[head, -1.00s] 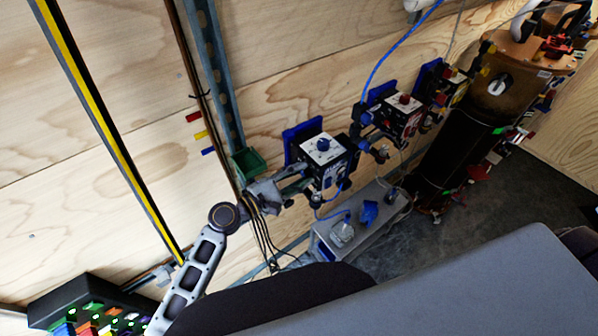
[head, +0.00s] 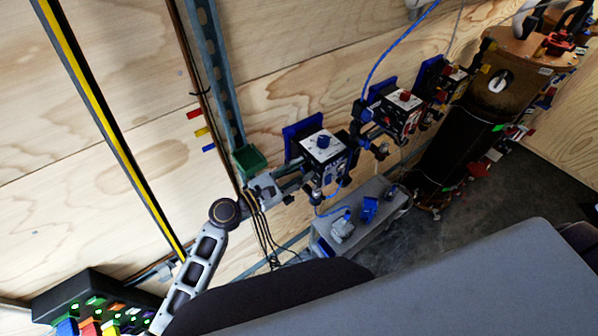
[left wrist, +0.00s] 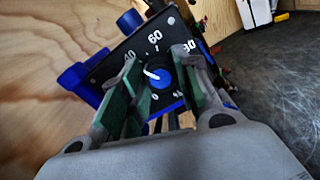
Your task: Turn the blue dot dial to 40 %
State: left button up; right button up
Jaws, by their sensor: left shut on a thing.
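The box with the blue dot (head: 323,145) is fixed to the wall in the head view, a blue knob on its top. My left gripper (head: 293,181) reaches its front from the left. In the left wrist view, the gripper's green-padded fingers (left wrist: 157,60) are shut on the blue dial (left wrist: 160,76), one on each side. The dial's white pointer points left and slightly up. The marks 0, 60 and 80 can be read on the black scale (left wrist: 160,48); the left finger partly covers the 40 and hides the scale below it. My right gripper is not in view.
A similar box with a red knob (head: 404,97) stands to the right, with a tall brown cylinder (head: 497,85) beyond. A grey bench with blue items (head: 375,190) is below. A green bin (head: 249,158) hangs near my left wrist. Cables hang beneath.

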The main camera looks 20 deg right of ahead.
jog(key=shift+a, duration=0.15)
pick_arm(q)
jog(key=o, duration=1)
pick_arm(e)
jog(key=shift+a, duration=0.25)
pick_arm(q)
jog(key=shift+v, duration=6.05)
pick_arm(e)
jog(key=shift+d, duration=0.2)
